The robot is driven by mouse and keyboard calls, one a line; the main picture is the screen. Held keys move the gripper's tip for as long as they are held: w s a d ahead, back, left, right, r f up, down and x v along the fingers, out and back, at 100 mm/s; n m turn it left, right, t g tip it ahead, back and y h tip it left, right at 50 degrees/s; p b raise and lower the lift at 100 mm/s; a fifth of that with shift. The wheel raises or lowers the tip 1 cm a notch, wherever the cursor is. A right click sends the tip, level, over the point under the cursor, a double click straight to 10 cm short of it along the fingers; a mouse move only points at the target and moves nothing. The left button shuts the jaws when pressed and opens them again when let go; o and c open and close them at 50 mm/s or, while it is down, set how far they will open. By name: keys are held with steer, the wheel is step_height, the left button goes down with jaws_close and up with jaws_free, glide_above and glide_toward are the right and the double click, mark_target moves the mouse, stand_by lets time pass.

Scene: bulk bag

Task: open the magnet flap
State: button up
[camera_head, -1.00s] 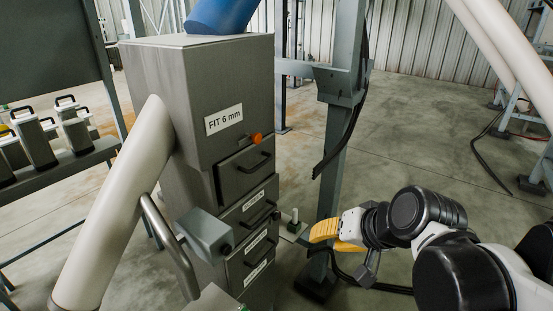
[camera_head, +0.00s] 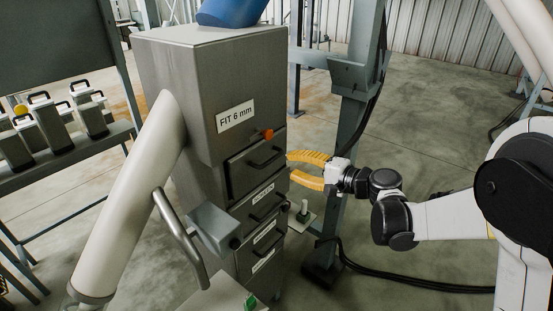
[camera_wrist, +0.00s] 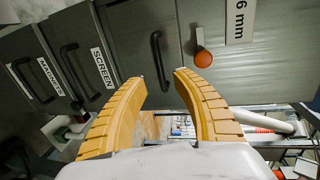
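The grey steel cabinet (camera_head: 222,75) has a stack of fronts with dark bar handles. In the wrist view, the label MAGNETS (camera_wrist: 50,77) and the magnet flap's handle (camera_wrist: 30,85) are at the far left, outside the fingers. The SCREEN label (camera_wrist: 103,68) and its handle (camera_wrist: 72,75) lie nearer. The topmost flap's handle (camera_wrist: 160,58) is straight ahead, lined up with the gap between the fingertips. My gripper (camera_head: 291,165) has yellow fingers, open and empty, beside the cabinet's right edge. It also shows in the wrist view (camera_wrist: 162,77). Contact with the handle cannot be told.
An orange knob (camera_head: 268,134) sits above the top flap, near the FIT 6 mm label (camera_head: 236,115). A pale pipe (camera_head: 135,195) and grey box (camera_head: 214,229) stand at the left front. A steel post (camera_head: 355,115) rises close behind my gripper.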

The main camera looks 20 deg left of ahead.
mark_target(274, 160)
steer(key=b+x, duration=0.1)
steer(key=x, duration=0.7)
steer(key=shift+w+a, duration=0.1)
steer(key=shift+f, duration=0.1)
jaws_close()
